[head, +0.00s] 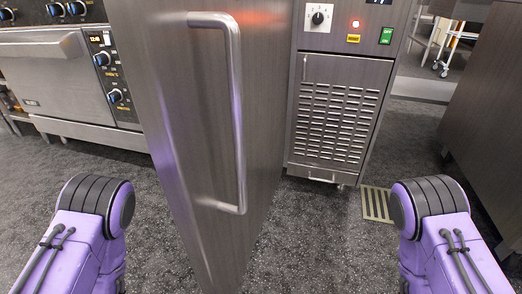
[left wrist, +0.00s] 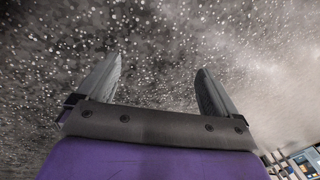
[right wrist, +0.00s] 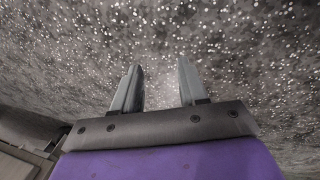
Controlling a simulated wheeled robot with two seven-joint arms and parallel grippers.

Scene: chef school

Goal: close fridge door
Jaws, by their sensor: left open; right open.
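The fridge door (head: 182,130) is a tall brushed-metal panel standing right in front of me in the head view. It stands swung out toward me, with a long vertical bar handle (head: 237,120) on its face. My left gripper (left wrist: 155,92) shows in the left wrist view, open and empty above the speckled floor. My right gripper (right wrist: 160,90) shows in the right wrist view, also open and empty over the floor. In the head view only my purple arm links show, one on each side of the door, apart from it. The fridge interior is hidden.
A metal unit with a louvred panel (head: 333,115), a dial and a green switch stands behind the door to the right. An oven (head: 45,75) with knobs is at the back left. A counter (head: 485,100) stands at the right edge. A floor drain grate (head: 377,204) lies between.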

